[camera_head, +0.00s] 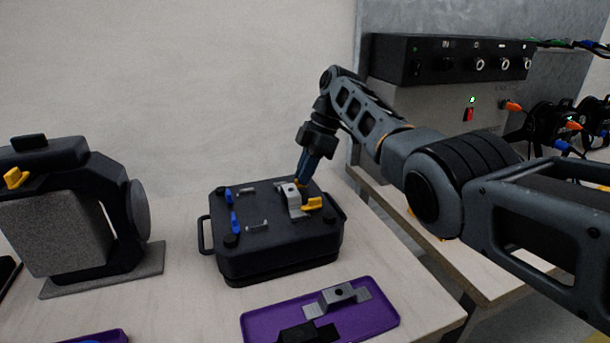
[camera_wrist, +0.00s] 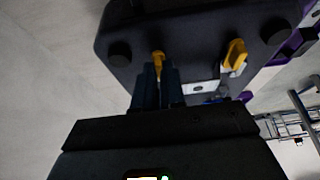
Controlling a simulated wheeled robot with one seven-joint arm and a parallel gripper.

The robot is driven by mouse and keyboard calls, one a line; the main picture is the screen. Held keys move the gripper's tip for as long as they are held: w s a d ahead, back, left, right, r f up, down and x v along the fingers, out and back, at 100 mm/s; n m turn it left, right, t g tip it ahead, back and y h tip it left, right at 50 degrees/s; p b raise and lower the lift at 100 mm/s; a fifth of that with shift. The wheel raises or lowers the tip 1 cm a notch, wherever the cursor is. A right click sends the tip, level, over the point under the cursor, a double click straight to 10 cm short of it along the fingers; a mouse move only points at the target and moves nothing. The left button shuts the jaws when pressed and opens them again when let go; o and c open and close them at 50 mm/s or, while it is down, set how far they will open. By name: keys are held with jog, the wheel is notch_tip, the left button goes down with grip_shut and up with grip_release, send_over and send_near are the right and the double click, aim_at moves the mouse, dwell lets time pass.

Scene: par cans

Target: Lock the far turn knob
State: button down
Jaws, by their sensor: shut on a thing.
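A black case (camera_head: 275,245) stands on the table, with two yellow turn knobs on the right part of its top. My gripper (camera_head: 301,177) points down at the far yellow knob, which is mostly hidden behind the fingers in the head view. In the wrist view the far knob (camera_wrist: 158,60) shows between my two dark fingertips (camera_wrist: 157,73), and they are shut on it. The near yellow knob (camera_head: 312,204) is apart from my gripper; it also shows in the wrist view (camera_wrist: 235,56). A grey bracket (camera_head: 293,200) sits between the knobs.
Two blue knobs (camera_head: 234,221) and small metal handles are on the case's left part. A purple tray (camera_head: 376,321) with a grey bracket (camera_head: 337,297) lies in front. A dark clamp-like fixture (camera_head: 118,220) stands left. A black control box (camera_head: 450,60) is behind my arm.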

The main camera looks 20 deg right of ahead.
jog(key=c, duration=1.5)
grip_release()
jog(key=v, duration=0.7)
jog(key=shift+r, duration=0.35)
jog(key=shift+d, duration=0.15)
